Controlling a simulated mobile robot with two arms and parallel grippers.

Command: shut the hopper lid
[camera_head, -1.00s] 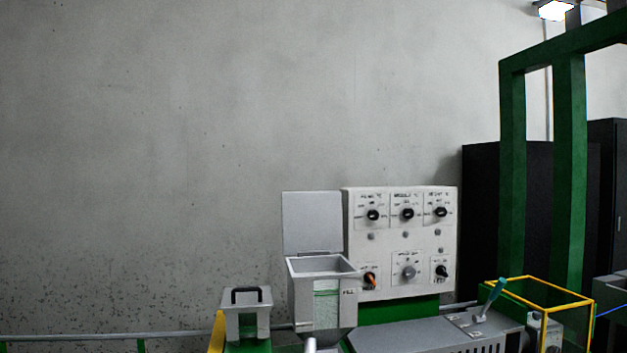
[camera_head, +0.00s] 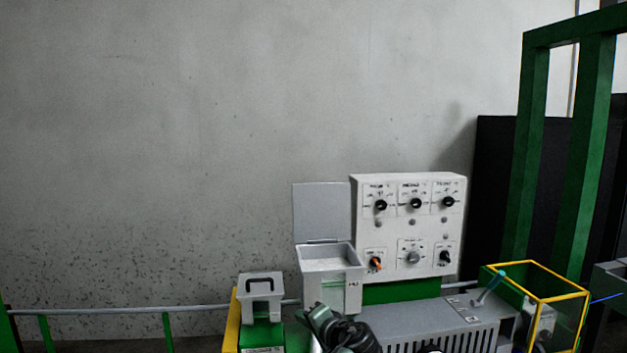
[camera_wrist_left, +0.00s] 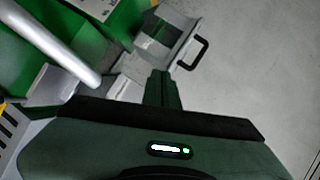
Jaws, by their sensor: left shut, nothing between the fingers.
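The hopper (camera_head: 331,291) is a light grey box with an open top, left of the control panel. Its flat grey lid (camera_head: 321,211) stands upright at the back edge, so the hopper is open. My left gripper (camera_head: 318,314), dark green and black, is in front of the hopper's lower front, below its rim and well below the lid. It is shut and empty. In the left wrist view its closed fingers (camera_wrist_left: 160,88) point toward a grey box with a black handle. I cannot make out the lid there. My right gripper is not in view.
The handled grey box (camera_head: 261,290) sits on a green block left of the hopper. The knobbed control panel (camera_head: 409,228) stands close right of the lid. A yellow-edged guard (camera_head: 540,282) and a teal-handled lever (camera_head: 489,288) are farther right. Open air lies above the hopper.

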